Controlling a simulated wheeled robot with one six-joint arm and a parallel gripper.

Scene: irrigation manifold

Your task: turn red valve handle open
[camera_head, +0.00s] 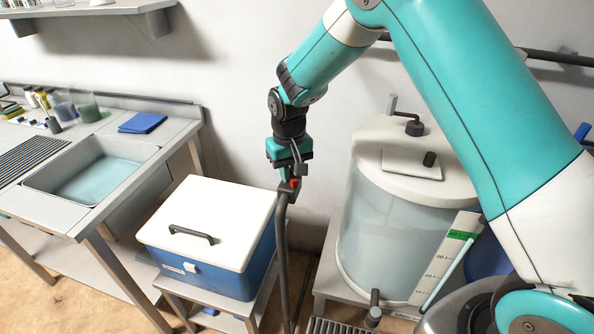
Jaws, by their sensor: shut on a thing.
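The red valve handle (294,183) shows as a small red patch at the top of a dark upright pipe (283,245). My gripper (291,177) comes down from above and is shut on the red handle. The gripper covers most of the handle, so its angle cannot be made out. The valve body below it is small and dark.
A blue cooler box (213,235) with a white lid stands on a low stand left of the pipe. A large clear tank (385,225) with a white lid stands to the right. A steel sink bench (120,150) is at the far left. A wall shelf (85,8) hangs at upper left.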

